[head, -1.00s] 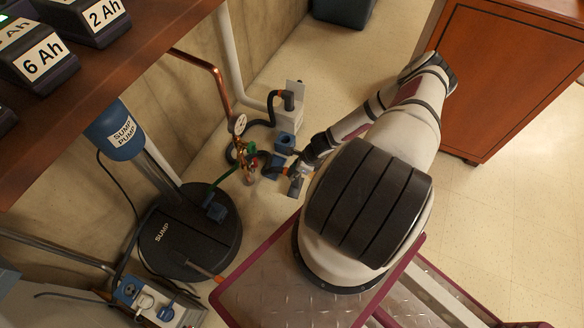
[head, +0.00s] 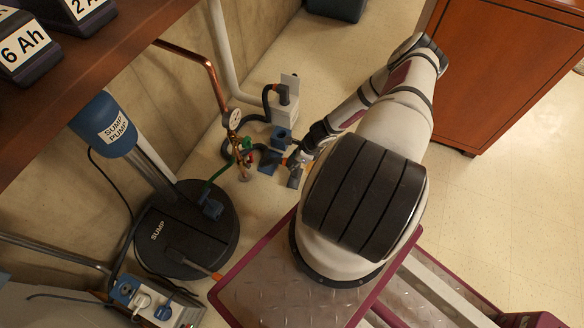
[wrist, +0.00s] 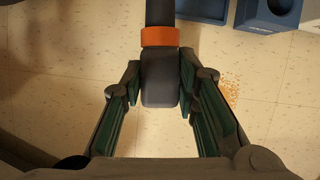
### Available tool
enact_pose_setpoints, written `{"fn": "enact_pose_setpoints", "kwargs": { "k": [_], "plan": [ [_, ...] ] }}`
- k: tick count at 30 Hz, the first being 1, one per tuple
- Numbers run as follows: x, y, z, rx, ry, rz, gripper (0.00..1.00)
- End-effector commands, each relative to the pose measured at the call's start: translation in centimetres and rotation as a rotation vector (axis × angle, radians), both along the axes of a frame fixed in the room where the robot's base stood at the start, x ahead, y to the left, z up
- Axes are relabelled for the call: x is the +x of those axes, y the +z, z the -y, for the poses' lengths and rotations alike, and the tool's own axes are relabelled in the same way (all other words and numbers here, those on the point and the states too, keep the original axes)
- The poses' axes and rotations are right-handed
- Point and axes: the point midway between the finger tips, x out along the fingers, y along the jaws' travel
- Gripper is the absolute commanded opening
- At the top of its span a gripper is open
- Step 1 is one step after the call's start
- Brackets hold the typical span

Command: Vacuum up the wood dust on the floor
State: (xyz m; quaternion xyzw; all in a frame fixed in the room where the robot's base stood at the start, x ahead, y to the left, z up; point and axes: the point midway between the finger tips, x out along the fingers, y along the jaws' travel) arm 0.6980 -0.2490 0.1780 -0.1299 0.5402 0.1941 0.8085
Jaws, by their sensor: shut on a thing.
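In the wrist view, my gripper (wrist: 160,95) has its green-padded fingers on both sides of a dark vacuum hose nozzle (wrist: 160,75) with an orange collar. A patch of tan wood dust (wrist: 230,88) lies on the speckled floor, right of the nozzle and partly behind the right finger. In the head view, my gripper (head: 300,157) is low beside the pipes, and its fingers are small and partly hidden by my arm. The pale vacuum unit (head: 286,108) stands by the wall with a black hose. I cannot make out dust in the head view.
Blue blocks (head: 281,136) stand near my gripper; one with a round hole (wrist: 268,12) shows in the wrist view. A gauge and valves (head: 237,122), a sump lid (head: 185,230) and a pump (head: 103,123) are left. A wooden cabinet (head: 502,70) stands right, with open floor before it.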

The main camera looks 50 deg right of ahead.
Motion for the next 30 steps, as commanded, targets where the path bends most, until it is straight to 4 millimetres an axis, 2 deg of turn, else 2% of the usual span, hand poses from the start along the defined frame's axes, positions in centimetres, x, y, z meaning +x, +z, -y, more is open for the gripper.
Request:
{"fn": "enact_pose_setpoints", "kwargs": {
  "k": [24,30],
  "plan": [
    [3.5,-0.5,9.9,-0.004,0.003,0.001,0.0],
    [4.1,-0.6,11.7,-0.002,0.002,0.0,0.0]
  ]
}}
